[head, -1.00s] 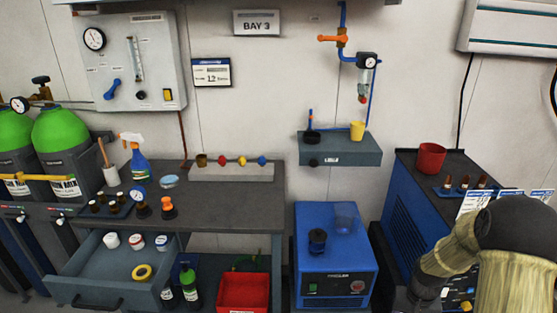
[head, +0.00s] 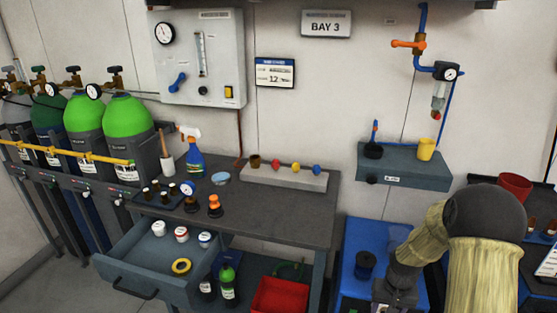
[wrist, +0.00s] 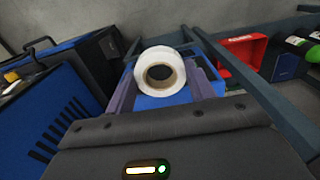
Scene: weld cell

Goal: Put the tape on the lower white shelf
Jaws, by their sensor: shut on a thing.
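In the wrist view a white roll of tape (wrist: 178,64) with a brown core is held between the two fingers of my gripper (wrist: 163,82). The roll faces the camera and its round hole shows. The fingers are shut on its sides. In the head view my forearm reaches down at the lower right, and the fingers and the roll are out of sight. A white shelf does not show in either view.
The grey workbench (head: 285,210) has its drawer (head: 130,262) pulled out. A red bin (head: 279,297) sits below it. A grey wall shelf (head: 405,180) holds a yellow cup (head: 426,148). A blue machine (head: 362,240) stands below. Green gas cylinders (head: 128,115) stand at left.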

